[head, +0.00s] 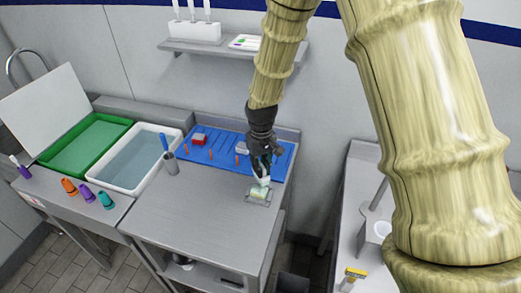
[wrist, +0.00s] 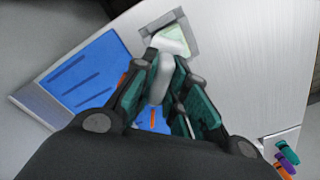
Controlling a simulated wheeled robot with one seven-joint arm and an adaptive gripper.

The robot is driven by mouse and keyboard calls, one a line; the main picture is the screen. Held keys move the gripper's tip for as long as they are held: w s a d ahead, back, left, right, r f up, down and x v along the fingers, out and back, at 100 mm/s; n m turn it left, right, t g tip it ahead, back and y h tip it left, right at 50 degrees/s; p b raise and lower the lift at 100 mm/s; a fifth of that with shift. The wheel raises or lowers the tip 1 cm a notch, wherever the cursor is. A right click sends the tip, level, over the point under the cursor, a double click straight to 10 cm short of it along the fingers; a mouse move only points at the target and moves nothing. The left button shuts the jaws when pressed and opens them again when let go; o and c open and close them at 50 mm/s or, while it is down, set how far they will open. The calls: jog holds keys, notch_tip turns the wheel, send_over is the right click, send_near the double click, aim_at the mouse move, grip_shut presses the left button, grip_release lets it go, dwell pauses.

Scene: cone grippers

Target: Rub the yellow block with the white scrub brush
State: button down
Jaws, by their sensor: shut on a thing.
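My gripper (head: 263,168) is shut on the white scrub brush (head: 264,181) and points down over the front right of the grey counter. In the wrist view the brush (wrist: 159,82) stands between the fingers (wrist: 163,68), its white head at the far end. A pale yellow-green block (head: 258,192) sits in a small grey holder (head: 249,199) right under the brush; the block also shows in the wrist view (wrist: 178,35). The brush head overlaps the block in both views. I cannot tell whether they touch. The brush hides part of the block.
A blue mat (head: 222,150) with red and orange items lies behind the gripper. A grey cup (head: 171,164) with a blue-handled tool, a white water basin (head: 142,157) and a green tray (head: 89,143) stand to the left. The counter's front middle (head: 200,210) is clear.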

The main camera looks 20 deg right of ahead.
jog(key=shift+s+a+r+p, duration=0.15)
jog(key=shift+r+p, duration=0.15)
jog(key=shift+r, duration=0.25)
jog(key=shift+s+d+r+p, duration=0.15)
jog(key=shift+r+p, duration=0.1)
jog(key=shift+r, duration=0.25)
jog(key=shift+w+r+p, duration=0.2)
jog(key=shift+r+p, duration=0.6)
jog(key=shift+r, duration=0.2)
jog(key=shift+s+r+p, duration=0.15)
jog(key=shift+r+p, duration=0.35)
jog(key=shift+r, duration=0.3)
jog(key=shift+f, duration=0.1)
